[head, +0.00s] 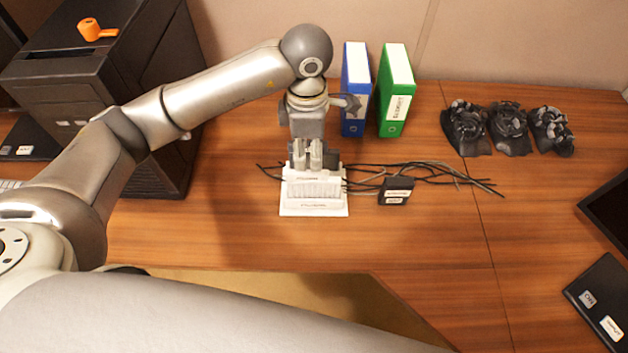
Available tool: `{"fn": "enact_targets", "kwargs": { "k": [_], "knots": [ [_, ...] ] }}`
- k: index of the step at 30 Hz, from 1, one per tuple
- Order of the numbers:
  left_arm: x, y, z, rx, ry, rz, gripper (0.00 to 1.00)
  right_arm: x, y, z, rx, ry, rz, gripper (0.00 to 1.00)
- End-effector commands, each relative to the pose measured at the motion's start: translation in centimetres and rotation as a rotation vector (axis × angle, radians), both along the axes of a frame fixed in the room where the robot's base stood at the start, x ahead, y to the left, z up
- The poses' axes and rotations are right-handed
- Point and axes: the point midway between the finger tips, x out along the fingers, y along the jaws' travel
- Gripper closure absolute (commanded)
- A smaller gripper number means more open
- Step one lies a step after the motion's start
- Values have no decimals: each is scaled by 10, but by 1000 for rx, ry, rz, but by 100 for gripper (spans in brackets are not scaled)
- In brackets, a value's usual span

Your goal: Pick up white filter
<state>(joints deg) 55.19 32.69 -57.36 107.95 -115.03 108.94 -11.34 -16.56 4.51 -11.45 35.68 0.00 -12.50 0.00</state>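A white object with a ribbed middle, seemingly the white filter (314,191), stands on the wooden desk on a flat white base. My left gripper (316,162) points down from above, with its fingertips at the top edge of the white object. The fingers look close together. I cannot tell whether they touch the object or have part of it between them. My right gripper is not in view.
A black box with labels (395,191) and dark cables (450,177) lie just right. Behind stand a blue binder (355,90) and a green binder (396,90). A black computer case (110,70) stands left. Dark crumpled pieces (509,128) lie at the back right. The desk's right-centre is clear.

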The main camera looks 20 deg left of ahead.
Motion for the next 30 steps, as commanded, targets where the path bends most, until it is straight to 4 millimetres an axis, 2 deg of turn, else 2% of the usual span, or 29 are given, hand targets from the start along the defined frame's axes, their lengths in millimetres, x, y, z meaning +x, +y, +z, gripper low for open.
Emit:
{"fn": "enact_targets", "kwargs": {
  "k": [1,3,6,10,15,18,26,27,30],
  "knots": [
    [-1,0,-6,0,3,2,61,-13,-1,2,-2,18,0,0],
    [0,0,-15,-1,2,2,61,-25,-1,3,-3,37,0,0],
    [0,-1,-21,-1,1,1,61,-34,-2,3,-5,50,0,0],
    [-1,-3,-31,-1,4,0,61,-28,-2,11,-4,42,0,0],
    [-1,-6,-57,-1,4,2,61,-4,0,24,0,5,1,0],
    [0,-6,-68,-1,1,1,61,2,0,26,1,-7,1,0],
    [0,-6,-74,-2,-1,0,61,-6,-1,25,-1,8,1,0],
    [0,-6,-74,-2,-1,0,62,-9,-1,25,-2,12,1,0],
    [0,-6,-74,-2,-2,0,75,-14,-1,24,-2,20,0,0]
  ]
}}
